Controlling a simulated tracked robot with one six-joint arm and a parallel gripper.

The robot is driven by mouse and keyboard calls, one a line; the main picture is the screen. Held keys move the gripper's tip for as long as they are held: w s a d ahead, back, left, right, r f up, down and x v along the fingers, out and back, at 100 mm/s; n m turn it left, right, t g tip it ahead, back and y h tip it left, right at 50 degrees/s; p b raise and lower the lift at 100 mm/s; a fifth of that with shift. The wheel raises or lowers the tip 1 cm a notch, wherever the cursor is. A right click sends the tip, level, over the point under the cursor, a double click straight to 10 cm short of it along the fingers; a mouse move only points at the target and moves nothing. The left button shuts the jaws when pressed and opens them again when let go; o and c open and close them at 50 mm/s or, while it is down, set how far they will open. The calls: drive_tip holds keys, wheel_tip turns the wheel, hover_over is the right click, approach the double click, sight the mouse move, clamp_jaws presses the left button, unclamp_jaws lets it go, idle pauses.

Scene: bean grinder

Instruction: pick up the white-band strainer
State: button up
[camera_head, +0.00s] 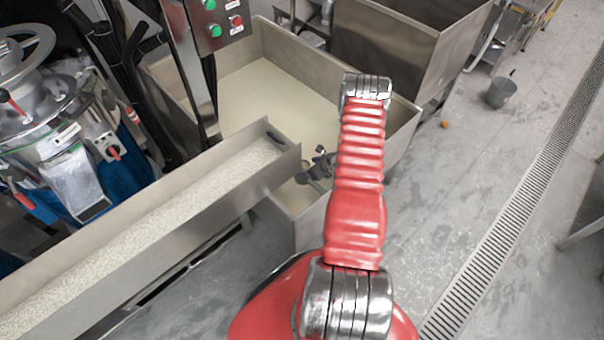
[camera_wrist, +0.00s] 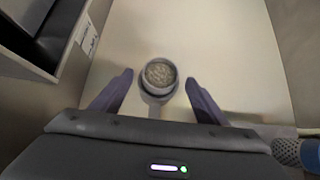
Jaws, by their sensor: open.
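The white-band strainer (camera_wrist: 160,73) appears in the wrist view as a small round cup with a pale rim and a grainy grey inside. A short pale part, perhaps its handle, points from it toward my gripper. It sits over the cream-coloured contents of the steel bin. My gripper (camera_wrist: 158,79) is open, with one dark finger to the left of the strainer and one to the right. The fingers appear apart from it; their height above it is unclear. In the head view my dark gripper (camera_head: 318,167) is at the bin, and I cannot make out the strainer there.
The steel bin (camera_head: 262,38) has raised walls around my gripper. A steel trough (camera_head: 225,180) with pale grains ends beside it on the left. Open floor (camera_head: 480,170) lies to the right.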

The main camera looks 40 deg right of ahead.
drive_tip(key=shift+x, duration=1.25)
drive_tip(key=shift+c, duration=0.4)
drive_tip(key=c, duration=1.5)
drive_tip(key=shift+r, duration=0.2)
wheel_tip(320, 180, up, 28)
drive_tip(key=shift+f, duration=0.15)
